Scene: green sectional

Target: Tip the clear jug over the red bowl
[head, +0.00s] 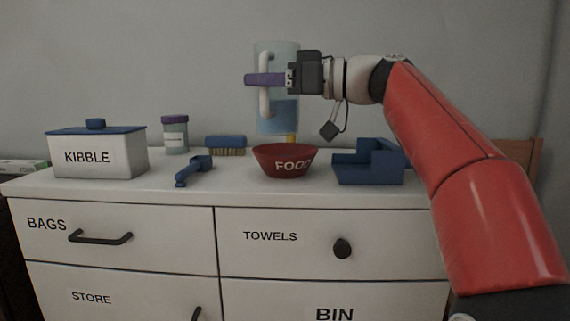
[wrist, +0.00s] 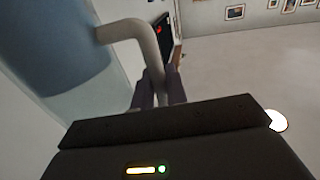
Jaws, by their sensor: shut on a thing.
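The clear jug (head: 285,62) is in the air above the dresser top, upright, with blue contents in its lower part. My gripper (head: 262,80) is shut on the jug's pale handle, its purple fingers across it. The wrist view shows the handle (wrist: 150,45) between the fingers (wrist: 160,90) and part of the jug (wrist: 55,45) at the left. The red bowl (head: 284,163), marked FOOD, stands on the dresser below the jug and a little towards the front. The inside of the bowl is mostly hidden by its wall.
On the dresser (head: 130,190), a KIBBLE box (head: 100,157), a lidded jar (head: 175,135), a blue scoop (head: 195,170) and a brush (head: 226,145) stand left of the bowl. A blue open holder (head: 370,163) stands close on its right. The wall is behind.

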